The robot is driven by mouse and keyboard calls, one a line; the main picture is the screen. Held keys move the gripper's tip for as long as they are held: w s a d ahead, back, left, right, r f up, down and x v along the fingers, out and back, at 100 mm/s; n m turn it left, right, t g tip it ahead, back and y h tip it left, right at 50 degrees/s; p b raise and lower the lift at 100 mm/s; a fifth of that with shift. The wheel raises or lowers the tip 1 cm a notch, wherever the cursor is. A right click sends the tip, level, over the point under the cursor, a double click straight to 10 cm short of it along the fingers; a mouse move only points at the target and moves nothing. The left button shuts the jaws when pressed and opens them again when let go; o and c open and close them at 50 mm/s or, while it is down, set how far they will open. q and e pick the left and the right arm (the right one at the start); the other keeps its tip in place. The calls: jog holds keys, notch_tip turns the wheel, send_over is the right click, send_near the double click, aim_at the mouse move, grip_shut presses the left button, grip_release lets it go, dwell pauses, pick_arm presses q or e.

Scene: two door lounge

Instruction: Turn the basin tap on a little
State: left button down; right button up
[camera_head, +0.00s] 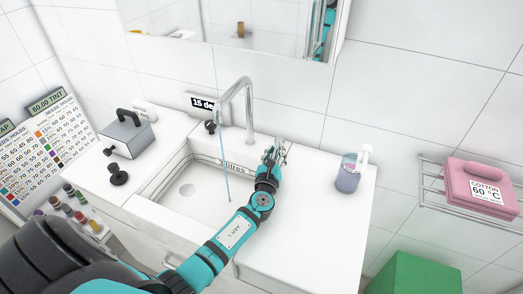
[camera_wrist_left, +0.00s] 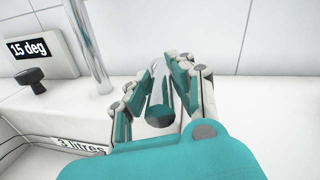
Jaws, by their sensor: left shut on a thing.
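The chrome tap (camera_head: 249,112) stands behind the white basin (camera_head: 150,203), its curved spout reaching over it. A thin blue stream of water (camera_head: 225,165) runs from the spout into the basin. My left gripper (camera_head: 275,152) is at the basin's right rim, to the right of the tap column. In the left wrist view its fingers (camera_wrist_left: 160,92) are shut around a shiny metal piece with a dark round end (camera_wrist_left: 160,117), seemingly the tap's lever. The fingers partly hide it. The tap column also shows there (camera_wrist_left: 92,45). My right gripper is out of view.
A "15 deg" display (camera_head: 205,101) and a black knob (camera_head: 210,126) are left of the tap. A soap bottle (camera_head: 348,178) stands at the right on the counter. A grey box with a black handle (camera_head: 128,135) is at the left.

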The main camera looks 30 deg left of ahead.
pick_arm(q)
jog(key=shift+w+d+n+g+y, duration=0.15)
jog(key=shift+d+n+g+y, duration=0.15)
jog(key=shift+n+y, duration=0.35)
jog(key=shift+w+d+f+n+g+y+b, duration=0.1)
jog(key=shift+d+n+g+y+b, duration=0.2)
jog(key=shift+y, duration=0.35)
jog(key=shift+n+g+y+b, duration=0.25)
jog(key=shift+g+y+b, duration=0.05)
jog(key=shift+y, duration=0.1)
jog(key=shift+w+d+n+y, duration=0.1)
jog(key=shift+d+n+y, duration=0.1)
jog(key=shift+n+y, duration=0.15)
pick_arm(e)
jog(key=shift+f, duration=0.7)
pick_arm(q)
jog(key=c, duration=1.2)
grip_release()
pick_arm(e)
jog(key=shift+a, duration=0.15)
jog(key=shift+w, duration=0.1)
